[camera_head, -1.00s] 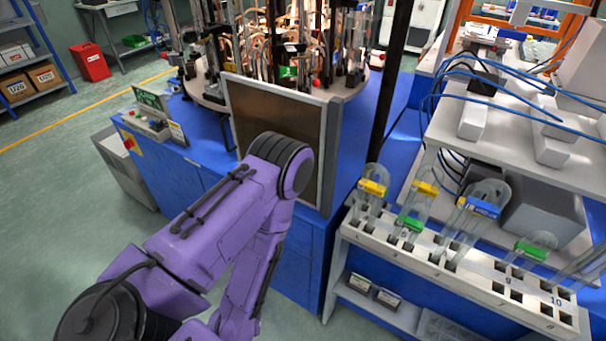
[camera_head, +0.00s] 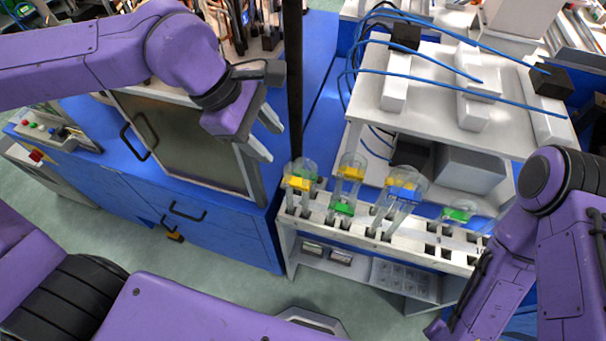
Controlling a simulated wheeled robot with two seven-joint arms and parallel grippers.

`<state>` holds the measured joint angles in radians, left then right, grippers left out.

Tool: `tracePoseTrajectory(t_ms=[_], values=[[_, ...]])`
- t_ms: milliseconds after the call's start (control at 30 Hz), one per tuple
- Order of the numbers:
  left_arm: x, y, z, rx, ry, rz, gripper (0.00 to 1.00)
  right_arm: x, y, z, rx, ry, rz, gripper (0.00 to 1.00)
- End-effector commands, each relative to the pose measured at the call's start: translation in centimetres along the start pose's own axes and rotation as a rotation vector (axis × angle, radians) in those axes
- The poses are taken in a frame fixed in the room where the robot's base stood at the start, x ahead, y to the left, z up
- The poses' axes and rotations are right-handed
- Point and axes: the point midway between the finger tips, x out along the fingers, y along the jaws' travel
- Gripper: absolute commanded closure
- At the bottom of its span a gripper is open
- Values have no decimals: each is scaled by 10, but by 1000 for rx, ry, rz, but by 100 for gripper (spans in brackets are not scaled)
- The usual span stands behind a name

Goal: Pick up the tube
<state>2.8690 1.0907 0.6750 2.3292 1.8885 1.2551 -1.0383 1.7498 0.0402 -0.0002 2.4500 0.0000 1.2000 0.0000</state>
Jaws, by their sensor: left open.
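Several clear U-shaped glass tubes stand upright in the white slotted rack. One with a yellow clip (camera_head: 297,183) is at the left end, another with a yellow clip (camera_head: 352,174) is beside it, one with a blue clip (camera_head: 402,190) is in the middle, and one with a green clip (camera_head: 456,215) is at the right. My left gripper (camera_head: 268,137) is open and empty, above and left of the leftmost tube, apart from it. Its two grey fingers point down and right. My right arm is at the right edge; its gripper cannot be made out.
The rack (camera_head: 430,247) has several empty slots. A white shelf (camera_head: 430,110) with blue cables and grey blocks rises behind it. A black post (camera_head: 293,80) stands close to my left gripper. A blue cabinet (camera_head: 190,215) with a framed panel is at the left.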

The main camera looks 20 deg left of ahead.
Motion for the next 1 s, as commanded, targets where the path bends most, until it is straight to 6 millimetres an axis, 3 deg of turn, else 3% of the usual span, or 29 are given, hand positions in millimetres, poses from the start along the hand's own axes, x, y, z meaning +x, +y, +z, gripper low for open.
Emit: tracePoseTrajectory(t_ms=[133,367,500,600,800,833,967,1000], values=[[32,0,4,11,2,-13,51,-2,0,-1,0,0,0,100],[63,3,7,19,2,-17,51,-8,1,-3,0,0,0,100],[90,4,6,18,2,-16,51,-10,1,-4,0,0,0,100],[100,4,6,16,0,-13,51,-10,1,-4,0,0,0,100],[102,4,6,13,-2,-9,51,-10,1,-4,0,0,0,100],[102,4,6,13,-2,-9,54,-10,1,-4,0,0,0,100],[102,4,6,13,-2,-10,97,-10,1,-4,0,0,0,100],[102,4,6,13,-2,-10,100,-10,1,-4,0,0,0,100]])
